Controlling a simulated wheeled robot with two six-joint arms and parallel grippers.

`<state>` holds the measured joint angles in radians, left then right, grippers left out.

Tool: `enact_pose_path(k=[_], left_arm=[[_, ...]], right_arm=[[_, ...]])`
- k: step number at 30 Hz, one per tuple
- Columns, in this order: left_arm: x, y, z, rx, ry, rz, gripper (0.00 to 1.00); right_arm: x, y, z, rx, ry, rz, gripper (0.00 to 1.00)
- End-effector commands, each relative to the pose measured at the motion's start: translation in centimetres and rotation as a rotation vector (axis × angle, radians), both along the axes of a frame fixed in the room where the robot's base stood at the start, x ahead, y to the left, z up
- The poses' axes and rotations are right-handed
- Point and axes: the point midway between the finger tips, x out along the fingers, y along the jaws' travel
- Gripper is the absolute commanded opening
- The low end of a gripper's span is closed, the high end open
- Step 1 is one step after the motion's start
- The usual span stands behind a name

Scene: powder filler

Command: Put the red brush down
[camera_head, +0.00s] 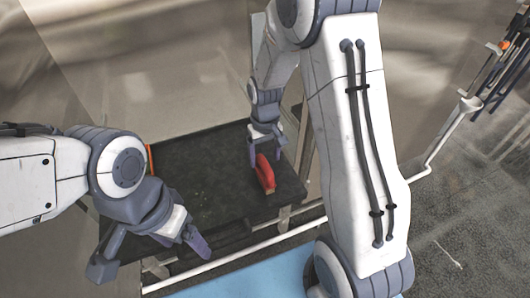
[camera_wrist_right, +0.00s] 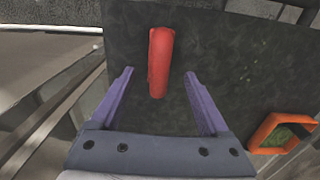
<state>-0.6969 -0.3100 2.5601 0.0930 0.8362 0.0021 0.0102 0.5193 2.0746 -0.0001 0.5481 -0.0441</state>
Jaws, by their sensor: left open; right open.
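The red brush (camera_head: 265,174) lies on the dark tabletop (camera_head: 205,172), towards its right side, in the head view. In the right wrist view the red brush (camera_wrist_right: 160,62) lies between and beyond the two fingers, apart from both. My right gripper (camera_head: 267,152) is just above and behind the brush, and it is open and empty. Its spread fingers also show in the right wrist view (camera_wrist_right: 160,105). My left gripper (camera_head: 150,262) is at the lower left in front of the table, open and empty, away from the brush.
An orange-rimmed item (camera_wrist_right: 283,132) with a green inside lies on the dark surface in the right wrist view. A white rail (camera_head: 240,255) runs along the table's front. A blue surface (camera_head: 250,280) is below it. The middle of the tabletop is clear.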

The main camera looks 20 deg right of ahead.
Motion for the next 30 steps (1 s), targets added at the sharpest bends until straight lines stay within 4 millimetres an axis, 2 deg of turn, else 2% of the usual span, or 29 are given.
enact_pose_path(k=[3,7,11,14,16,19,21,24,27,30], left_arm=[[0.0,0.0,-0.6,0.000,0.000,0.001,0.79],[0.0,0.0,-0.7,0.000,0.000,0.001,0.79],[0.0,0.0,-0.7,0.000,0.000,0.001,0.79],[0.0,0.0,-0.7,0.000,0.000,0.001,0.79],[0.0,0.0,-0.7,0.000,0.000,0.001,0.79],[0.0,0.0,-0.7,0.000,0.000,0.001,0.79],[0.0,0.0,-0.7,0.000,0.000,0.001,0.79],[0.0,0.0,-0.7,0.000,0.000,0.001,0.79],[0.0,0.0,-0.7,0.000,0.000,0.001,0.79],[0.0,0.0,-0.7,0.000,0.000,0.001,0.79]], right_arm=[[0.1,0.0,1.7,0.000,-0.003,0.000,0.79],[0.0,0.1,2.9,0.000,-0.001,0.003,0.79],[-1.5,2.7,4.9,0.005,-0.009,0.060,0.79],[-4.9,6.8,7.5,0.018,-0.020,0.164,0.79],[-8.3,9.7,9.2,0.030,-0.027,0.254,0.79],[-13.7,12.5,11.0,0.049,-0.030,0.378,0.79],[-17.1,13.5,11.8,0.061,-0.031,0.454,0.79],[-20.8,14.1,12.3,0.076,-0.031,0.536,0.79],[-22.9,14.1,12.4,0.084,-0.028,0.584,0.79],[-23.7,14.1,12.4,0.087,-0.026,0.601,0.79]])
